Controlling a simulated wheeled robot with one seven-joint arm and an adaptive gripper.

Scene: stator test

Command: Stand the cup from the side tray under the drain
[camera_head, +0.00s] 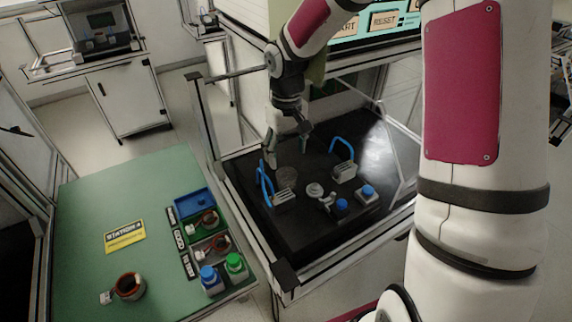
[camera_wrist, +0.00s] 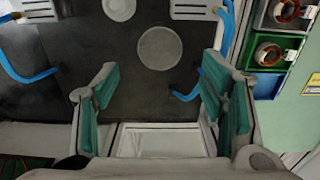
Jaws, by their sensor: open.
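A clear round cup (camera_head: 287,175) appears to stand on the black bench top (camera_head: 300,232), close to a blue-handled grey block. In the wrist view it is a pale grey circle (camera_wrist: 160,48), ahead of the fingers. My gripper (camera_head: 288,146) is above and behind the cup in the head view. The wrist view shows my gripper (camera_wrist: 165,95) with its green-padded fingers wide apart and nothing between them. A small pale disc (camera_head: 315,190) lies right of the cup, near a small metal fitting (camera_head: 328,203). I cannot tell which part is the drain or the side tray.
Blue-handled grey blocks (camera_head: 284,196) (camera_head: 345,171) flank the cup area. Blue-knobbed parts (camera_head: 366,193) sit at the front right. A green table (camera_head: 95,195) at left holds coloured bins with copper rings, bottles and another ring. Metal frame posts (camera_head: 212,130) edge the bench.

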